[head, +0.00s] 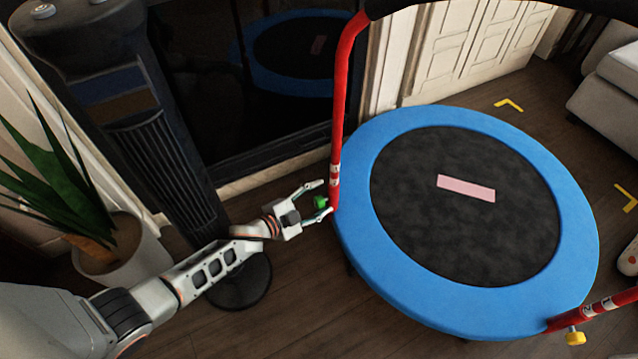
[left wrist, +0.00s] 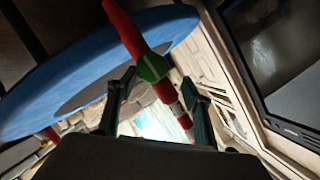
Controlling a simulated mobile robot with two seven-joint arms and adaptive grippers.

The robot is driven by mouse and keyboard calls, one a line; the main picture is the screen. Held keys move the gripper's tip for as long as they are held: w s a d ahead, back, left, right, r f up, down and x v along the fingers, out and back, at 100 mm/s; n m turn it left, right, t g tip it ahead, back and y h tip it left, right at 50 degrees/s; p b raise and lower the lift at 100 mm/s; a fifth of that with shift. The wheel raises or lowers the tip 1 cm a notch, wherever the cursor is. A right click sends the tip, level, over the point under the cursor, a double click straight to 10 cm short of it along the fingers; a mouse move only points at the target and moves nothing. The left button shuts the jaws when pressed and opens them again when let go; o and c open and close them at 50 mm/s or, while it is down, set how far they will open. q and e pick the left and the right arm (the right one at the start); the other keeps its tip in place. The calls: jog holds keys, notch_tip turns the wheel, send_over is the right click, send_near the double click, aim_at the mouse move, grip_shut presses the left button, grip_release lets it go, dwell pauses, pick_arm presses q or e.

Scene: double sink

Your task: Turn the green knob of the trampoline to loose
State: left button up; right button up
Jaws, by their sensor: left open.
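The trampoline (head: 365,250) has a blue rim and a black mat. A red handlebar post (head: 342,95) rises at its left edge. The green knob (head: 320,202) sits low on that post, on its left side. The left wrist view shows both fingers (left wrist: 160,98) apart. My right gripper is not in view.
A yellow knob (head: 575,338) is on the other red post at the lower right. A dark tower-like stand (head: 150,120) and a potted plant (head: 120,250) are at the left. A dark glass panel is behind. Open wooden floor lies in front of the trampoline.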

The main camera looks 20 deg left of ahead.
aim_at(319, 199)
pick_arm(q)
jog(key=r, duration=0.6)
jog(key=shift+w+a+r, duration=0.2)
jog(key=shift+w+r, duration=0.05)
jog(key=shift+s+d+r, duration=0.1)
jog(key=shift+r, duration=0.35)
